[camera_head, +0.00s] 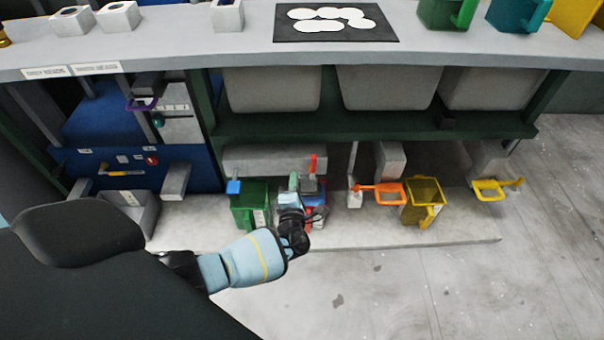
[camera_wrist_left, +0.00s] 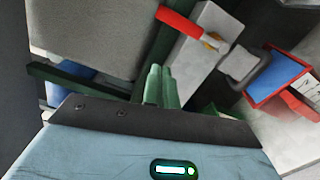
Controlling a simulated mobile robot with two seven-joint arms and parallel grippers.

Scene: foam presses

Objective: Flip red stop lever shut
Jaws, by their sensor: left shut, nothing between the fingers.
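The red stop lever (camera_head: 313,163) sticks up from a grey block (camera_head: 310,184) on the low shelf, among the dispensers. In the left wrist view the red lever (camera_wrist_left: 183,22) slants across the upper middle, with a brass-coloured pivot at its lower right end. My left gripper (camera_head: 293,182) is at the low shelf, just left of the lever. Its green fingers (camera_wrist_left: 159,85) are together and empty in the wrist view. They show a gap to the lever there; I cannot tell the depth. My wrist hides part of the red-and-blue container. My right gripper is not in view.
A green container (camera_head: 250,207) stands left of my gripper. An orange lever (camera_head: 378,188), a yellow container (camera_head: 424,200) and a yellow lever (camera_head: 492,187) are to the right. Grey bins (camera_head: 388,88) hang above. In the wrist view a red-rimmed blue container (camera_wrist_left: 280,75) is at right.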

